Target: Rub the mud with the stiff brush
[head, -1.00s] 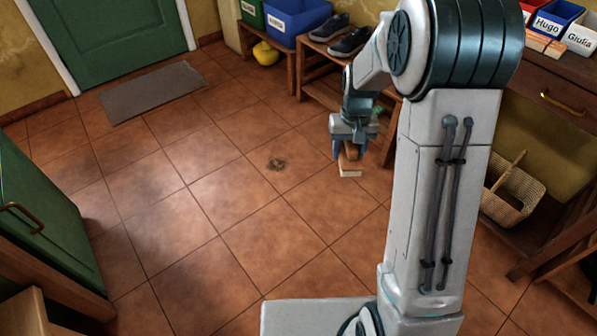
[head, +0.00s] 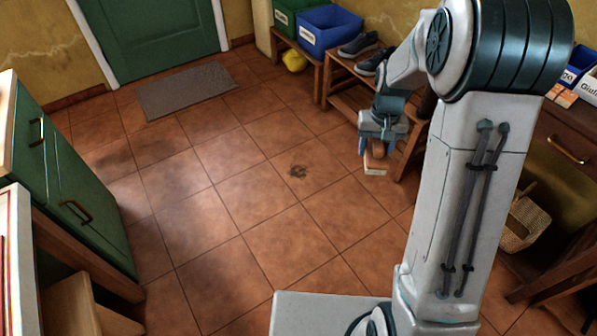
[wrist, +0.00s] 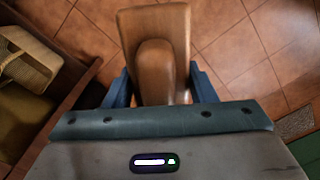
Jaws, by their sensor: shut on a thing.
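The mud (head: 298,171) is a small dark patch on the tiled floor, left of my gripper in the head view. My gripper (head: 376,148) is shut on the stiff brush (head: 375,168), which has a brown wooden body and pale bristles at its lower end. In the wrist view the brush (wrist: 155,45) shows its wooden back between the two blue fingers of my gripper (wrist: 160,88). The brush hangs above the floor, apart from the mud. The mud cannot be made out in the wrist view.
A bench with dark shoes (head: 362,45) stands behind my gripper. A blue bin (head: 330,27) and a yellow object (head: 294,61) are at the back. A green cabinet (head: 70,190) stands at left, a wicker basket (head: 522,222) at right. The floor around the mud is clear.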

